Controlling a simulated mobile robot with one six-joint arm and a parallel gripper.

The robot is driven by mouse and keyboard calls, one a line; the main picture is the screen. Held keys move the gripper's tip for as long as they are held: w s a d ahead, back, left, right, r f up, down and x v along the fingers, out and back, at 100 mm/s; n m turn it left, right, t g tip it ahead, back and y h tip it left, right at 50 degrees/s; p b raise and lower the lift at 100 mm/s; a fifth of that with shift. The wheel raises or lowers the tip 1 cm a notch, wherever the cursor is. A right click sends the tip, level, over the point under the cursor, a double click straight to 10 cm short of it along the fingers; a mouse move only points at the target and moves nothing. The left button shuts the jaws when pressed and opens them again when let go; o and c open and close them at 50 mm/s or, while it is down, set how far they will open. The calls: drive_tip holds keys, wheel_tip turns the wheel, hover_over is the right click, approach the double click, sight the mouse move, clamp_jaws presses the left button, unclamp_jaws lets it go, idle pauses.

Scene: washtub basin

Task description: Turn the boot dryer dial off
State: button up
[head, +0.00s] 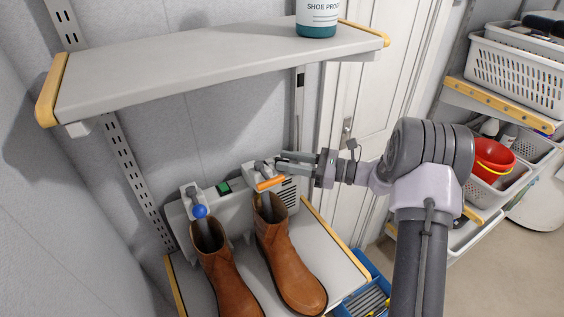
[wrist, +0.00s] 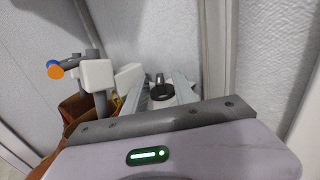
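The boot dryer (head: 236,210) is a grey unit against the wall on the lower shelf, with a green switch (head: 223,187) on it. My gripper (head: 279,161) reaches in from the right, by the top right of the dryer. In the wrist view its two fingers (wrist: 161,82) are apart, and a dark round dial (wrist: 161,91) shows between them. I cannot tell whether they touch it. The dial is not clear in the head view.
An upper shelf (head: 200,70) holding a teal-based bottle (head: 317,18) overhangs the dryer. A white door (head: 365,85) is behind my arm. White baskets (head: 515,68) and a red bucket (head: 492,160) stand on the right rack. A blue crate (head: 366,290) is at lower right.

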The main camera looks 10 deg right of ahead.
drive_tip(key=shift+x, duration=1)
clamp_jaws()
drive_tip(key=shift+r+t, duration=0.1)
drive_tip(key=shift+t, duration=0.2)
drive_tip(key=shift+s+m+t+h+p, duration=0.1)
drive_tip(key=shift+m+t+h+p, duration=0.3)
drive_tip(key=shift+m+t+h, duration=0.3)
drive_tip(key=m+t+h, duration=0.3)
drive_tip(key=shift+t, duration=0.4)
drive_tip(key=shift+m+t+h, duration=1.5)
drive_tip(key=shift+m+h, duration=0.6)
drive_tip(key=shift+h, duration=0.6)
drive_tip(key=shift+m+h, duration=0.3)
drive_tip(key=shift+h, duration=0.2)
unclamp_jaws()
